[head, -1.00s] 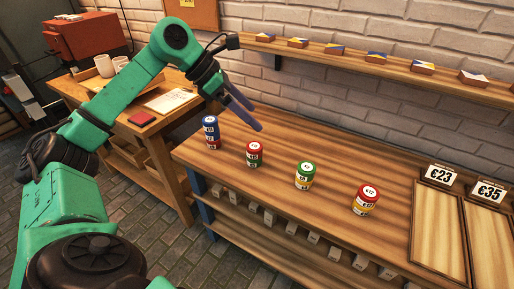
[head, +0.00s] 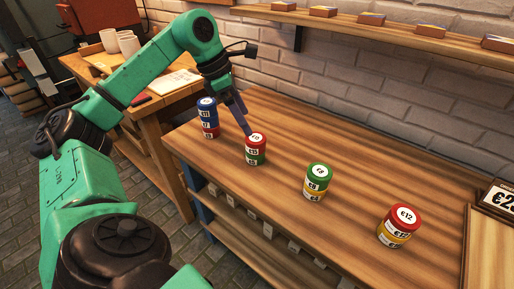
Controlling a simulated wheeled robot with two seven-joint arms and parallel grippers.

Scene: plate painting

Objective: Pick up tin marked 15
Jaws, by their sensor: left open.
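Four short stacks of tins stand in a row on the wooden bench (head: 340,150). In the second from the left, a red tin (head: 256,145) sits on a green tin (head: 255,160); the red one's small marking seems to read 15. My left gripper (head: 246,130) points down at this stack from behind and left, its open fingertips close to the red tin's lid. I cannot tell whether they touch it. My right gripper is out of view.
A blue tin on a red one (head: 208,118) stands close left of the fingers. To the right stand green-on-yellow (head: 318,178) and red-on-yellow (head: 399,226) stacks. A wall shelf (head: 395,28) with small boxes runs behind. The bench between the stacks is bare.

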